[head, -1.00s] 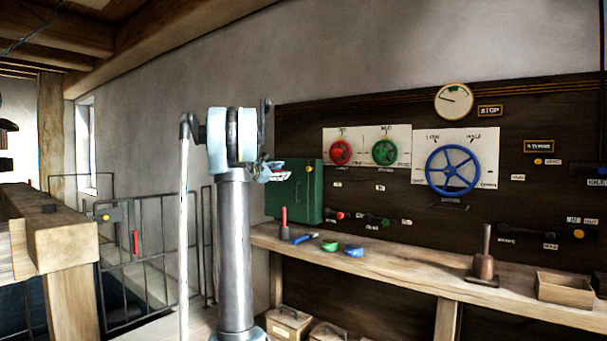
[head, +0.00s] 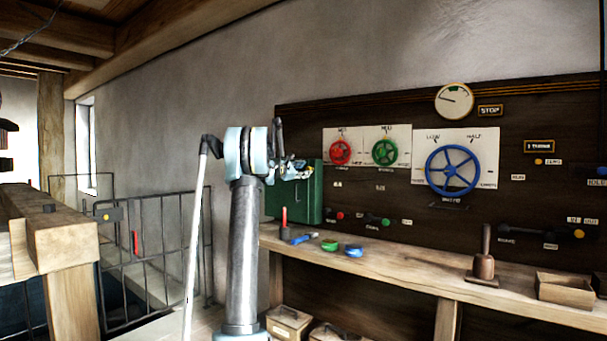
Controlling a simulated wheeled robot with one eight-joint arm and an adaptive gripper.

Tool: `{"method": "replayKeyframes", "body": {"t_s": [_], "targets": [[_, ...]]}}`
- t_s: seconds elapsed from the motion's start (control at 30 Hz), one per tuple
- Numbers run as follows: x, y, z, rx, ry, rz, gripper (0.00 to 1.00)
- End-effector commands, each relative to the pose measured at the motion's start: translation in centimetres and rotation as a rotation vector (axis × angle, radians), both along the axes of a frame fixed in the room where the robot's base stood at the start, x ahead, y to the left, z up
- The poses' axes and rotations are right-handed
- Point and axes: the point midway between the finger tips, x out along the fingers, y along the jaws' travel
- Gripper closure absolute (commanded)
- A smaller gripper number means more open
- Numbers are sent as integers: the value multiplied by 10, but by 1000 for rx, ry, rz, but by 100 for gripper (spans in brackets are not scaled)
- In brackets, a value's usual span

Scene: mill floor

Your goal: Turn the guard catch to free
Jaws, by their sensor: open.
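A small dark plate with a yellow knob (head: 105,217) sits on the railing gate at the left; it may be the guard catch, but no readable label confirms this. A red handle (head: 135,243) hangs upright on the same railing. My gripper (head: 304,169) is open and empty. It is raised in the middle of the view, in front of the upper left part of the green cabinet (head: 290,200), well to the right of the railing. Whether it touches the cabinet I cannot tell.
A wooden bench (head: 400,269) runs along the right, holding a red-handled tool, small green and blue bowls, a dark stand and an open box (head: 567,291). Red, green and blue handwheels (head: 452,171) are on the wall panel.

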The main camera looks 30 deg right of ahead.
Motion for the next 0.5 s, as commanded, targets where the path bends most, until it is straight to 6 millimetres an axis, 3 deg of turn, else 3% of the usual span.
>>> {"method": "replayKeyframes", "body": {"t_s": [0.2, 0.5], "targets": [[3, -15, 0, 0, 0, -1, 57], [4, -16, 0, 0, 0, -1, 57]]}}
